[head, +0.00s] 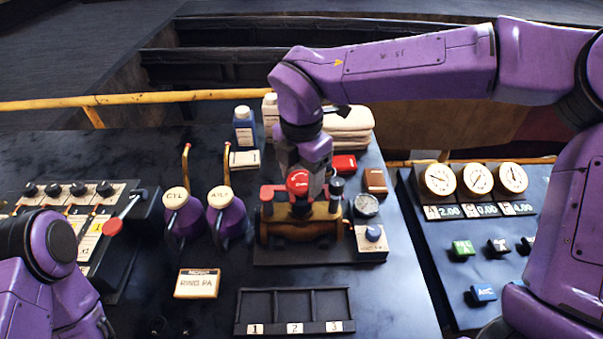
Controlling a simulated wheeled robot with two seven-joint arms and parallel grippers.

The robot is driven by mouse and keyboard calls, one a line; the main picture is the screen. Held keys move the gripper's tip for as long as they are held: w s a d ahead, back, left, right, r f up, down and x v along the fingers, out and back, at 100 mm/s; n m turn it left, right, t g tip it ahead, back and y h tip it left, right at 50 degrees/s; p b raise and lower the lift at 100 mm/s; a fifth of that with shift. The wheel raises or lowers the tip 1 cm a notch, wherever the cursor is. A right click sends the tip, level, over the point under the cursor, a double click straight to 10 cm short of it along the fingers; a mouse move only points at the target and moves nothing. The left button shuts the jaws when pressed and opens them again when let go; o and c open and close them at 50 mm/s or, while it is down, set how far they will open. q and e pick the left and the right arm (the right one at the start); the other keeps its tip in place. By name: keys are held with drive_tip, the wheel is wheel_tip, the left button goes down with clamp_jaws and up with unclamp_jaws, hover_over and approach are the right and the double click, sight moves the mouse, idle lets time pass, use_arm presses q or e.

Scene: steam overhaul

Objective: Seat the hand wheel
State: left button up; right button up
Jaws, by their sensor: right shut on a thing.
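My right gripper (306,185) reaches down from above over the brass valve body (300,228) at the middle of the bench. It is shut on the red hand wheel (298,180), a round piece with pale lettering. The wheel is right above a dark part on top of the valve body. The gripper hides part of this, so I cannot tell whether the wheel touches what is under it. My left arm shows at the lower left, but its gripper is out of view.
Two purple oil cans (178,222) stand left of the valve. A three-slot tray (295,311) and a card (197,283) lie in front. Bottles (244,127) and folded towels (348,127) stand behind. A lever panel (90,225) is left, a gauge panel (476,181) right.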

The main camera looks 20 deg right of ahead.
drive_tip(key=shift+f, duration=0.15)
drive_tip(key=o, duration=1.4)
drive_tip(key=shift+o, duration=0.5)
drive_tip(key=shift+r+p, duration=2.2)
drive_tip(key=shift+r, duration=1.15)
drive_tip(key=shift+f, duration=0.1)
